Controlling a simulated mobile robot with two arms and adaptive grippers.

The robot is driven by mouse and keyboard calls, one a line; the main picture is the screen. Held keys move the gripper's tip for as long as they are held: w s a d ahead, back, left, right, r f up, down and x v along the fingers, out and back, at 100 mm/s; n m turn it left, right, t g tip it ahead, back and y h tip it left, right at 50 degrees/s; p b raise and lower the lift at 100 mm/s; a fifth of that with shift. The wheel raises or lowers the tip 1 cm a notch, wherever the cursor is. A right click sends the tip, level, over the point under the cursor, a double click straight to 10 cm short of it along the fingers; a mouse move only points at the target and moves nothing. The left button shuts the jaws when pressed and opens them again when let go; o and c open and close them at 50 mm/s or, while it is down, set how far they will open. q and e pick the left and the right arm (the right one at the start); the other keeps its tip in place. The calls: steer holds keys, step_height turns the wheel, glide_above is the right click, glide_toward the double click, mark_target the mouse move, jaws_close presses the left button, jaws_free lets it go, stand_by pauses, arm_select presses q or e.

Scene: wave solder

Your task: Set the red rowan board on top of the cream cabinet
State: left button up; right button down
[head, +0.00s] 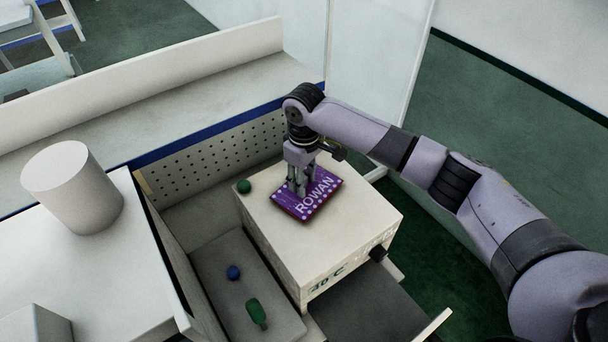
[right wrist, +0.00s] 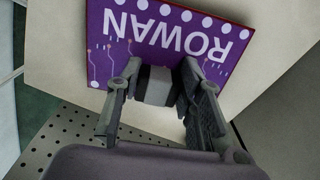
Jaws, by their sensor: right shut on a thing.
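The rowan board (head: 306,202) has a purple face with white ROWAN lettering and pale dots, and a red edge. It lies flat at the top of the cream cabinet (head: 358,222), whose front bears a green 40 C label. Whether it touches or hovers just above, I cannot tell. My right gripper (head: 302,188) points down and is shut on the board at a pale grey block on its face. In the right wrist view the fingers (right wrist: 158,85) stand either side of this block, and the board (right wrist: 165,45) extends beyond them. My left gripper is out of view.
A green ball (head: 244,186) sits at the cabinet top's left corner. A grey tray (head: 245,262) at left holds a blue ball (head: 233,272) and a green bottle-like item (head: 256,313). A white cylinder (head: 72,188) stands on the left worktop. An open drawer (head: 375,312) juts out in front.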

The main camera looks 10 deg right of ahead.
steer(key=shift+f, duration=0.45)
stand_by(0.6)
steer(key=c, duration=1)
jaws_free()
steer(key=shift+c, duration=0.2)
step_height(320, 180, up, 12)
